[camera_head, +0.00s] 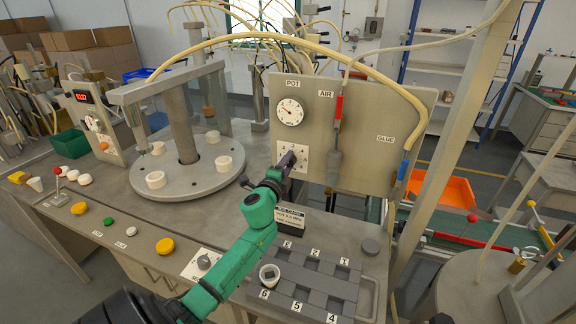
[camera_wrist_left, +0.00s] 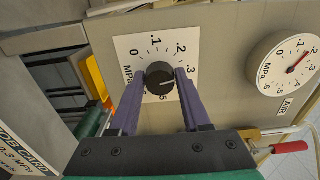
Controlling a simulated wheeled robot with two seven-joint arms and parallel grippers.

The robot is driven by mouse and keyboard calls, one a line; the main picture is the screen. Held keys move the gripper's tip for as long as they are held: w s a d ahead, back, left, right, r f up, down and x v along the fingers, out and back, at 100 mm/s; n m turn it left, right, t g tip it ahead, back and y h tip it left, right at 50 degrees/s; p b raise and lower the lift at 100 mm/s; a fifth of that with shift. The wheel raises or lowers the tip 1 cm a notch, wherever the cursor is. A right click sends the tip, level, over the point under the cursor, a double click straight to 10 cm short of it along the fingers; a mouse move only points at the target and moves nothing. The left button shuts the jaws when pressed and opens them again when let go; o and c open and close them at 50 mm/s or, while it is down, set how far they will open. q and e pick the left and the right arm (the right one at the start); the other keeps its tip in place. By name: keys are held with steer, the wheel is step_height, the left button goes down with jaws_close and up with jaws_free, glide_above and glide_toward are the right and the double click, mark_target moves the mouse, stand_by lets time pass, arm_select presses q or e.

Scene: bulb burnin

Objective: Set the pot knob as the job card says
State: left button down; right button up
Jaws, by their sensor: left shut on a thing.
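The pot knob (camera_wrist_left: 160,76) is a dark round dial on a white scale plate (camera_wrist_left: 150,45) marked in MPa. My left gripper (camera_head: 288,160) is shut on it, one finger on each side, as the left wrist view (camera_wrist_left: 160,84) shows. The knob's pale mark points right, roughly toward .3 to .4; a finger partly hides the scale there. The job card (camera_head: 288,217) appears to read POT 0.3 MPa. My right gripper is out of view.
A grey panel (camera_head: 350,110) carries AIR and GLUE hoses right of the knob. A numbered grey tray (camera_head: 310,285) lies in front, with a round white-rimmed part (camera_head: 269,275). A round turntable (camera_head: 205,180) with white rings stands left. An orange bin (camera_head: 445,190) is at right.

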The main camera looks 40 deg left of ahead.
arm_select(q)
steer(key=shift+m, duration=0.9)
steer(key=shift+c, duration=1.9)
jaws_free()
steer(key=shift+s, duration=0.15)
steer(key=b+v, duration=0.2)
steer(key=v, duration=1.2)
steer(key=shift+s+d, duration=0.15)
